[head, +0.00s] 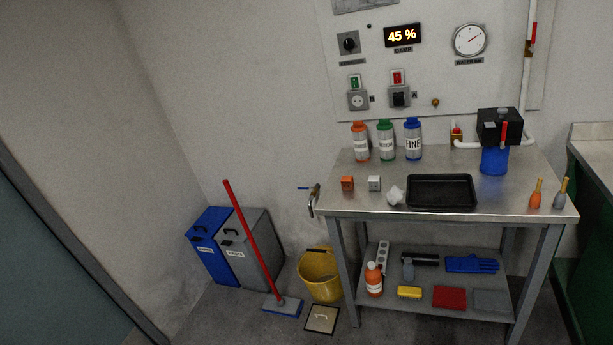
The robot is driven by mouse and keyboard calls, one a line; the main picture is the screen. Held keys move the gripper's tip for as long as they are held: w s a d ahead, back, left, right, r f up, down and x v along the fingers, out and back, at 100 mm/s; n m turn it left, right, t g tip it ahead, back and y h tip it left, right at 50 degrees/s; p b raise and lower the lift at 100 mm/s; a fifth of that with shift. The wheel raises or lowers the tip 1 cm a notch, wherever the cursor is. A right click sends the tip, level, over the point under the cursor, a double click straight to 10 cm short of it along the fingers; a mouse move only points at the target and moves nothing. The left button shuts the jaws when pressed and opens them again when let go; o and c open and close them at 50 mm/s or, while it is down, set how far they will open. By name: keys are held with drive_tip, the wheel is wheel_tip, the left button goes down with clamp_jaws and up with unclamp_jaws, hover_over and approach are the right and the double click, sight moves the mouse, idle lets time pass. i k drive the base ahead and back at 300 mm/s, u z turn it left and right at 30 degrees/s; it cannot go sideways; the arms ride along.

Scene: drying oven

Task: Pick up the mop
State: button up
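The mop (252,241) has a red handle and a flat blue-grey head. It stands tilted in the head view, left of the metal table. Its head (283,305) rests on the floor, and its handle leans up and left in front of the grey bin. The top of the handle is near the wall above the bins. My gripper is not in view.
A blue bin (206,243) and a grey bin (246,255) stand behind the mop. A yellow bucket (319,275) and a small floor hatch (322,319) are right of its head. The metal table (330,205) holds bottles, a black tray and small items. Open floor lies in front.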

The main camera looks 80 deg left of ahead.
sight(276, 304)
drive_tip(key=i, duration=1.3)
drive_tip(key=u, duration=3.75)
drive_tip(key=i, duration=1.75)
drive_tip(key=z, duration=0.05)
